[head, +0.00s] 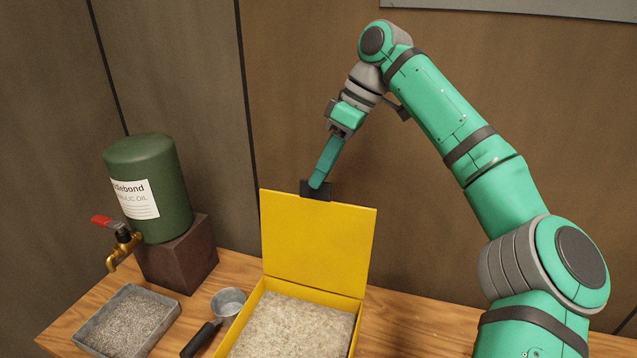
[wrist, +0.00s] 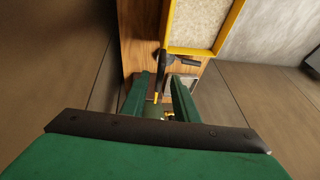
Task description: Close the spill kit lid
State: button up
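The spill kit is a yellow box (head: 359,318) filled with pale grey material, standing on the wooden table. Its yellow lid (head: 319,240) stands open and upright at the back edge, with a dark tab (head: 323,192) on the top edge. My gripper (head: 317,186) reaches down from above with its tips at this tab; I cannot tell whether they touch it. In the wrist view, my gripper's two green fingers (wrist: 160,80) are apart with a gap between them. The box rim (wrist: 190,50) and its fill show beyond them.
A green oil drum (head: 150,190) with a brass tap (head: 122,246) sits on a dark block (head: 182,262) at the left. A grey tray (head: 92,348) of granules and a black-handled scoop (head: 228,302) lie left of the box. A wooden wall stands close behind.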

jog(key=shift+x, duration=1.2)
jog(key=shift+a+f, duration=0.25)
jog(key=shift+f, duration=0.3)
grip_shut()
jog(key=shift+w, duration=0.1)
jog(key=shift+a+r, duration=0.1)
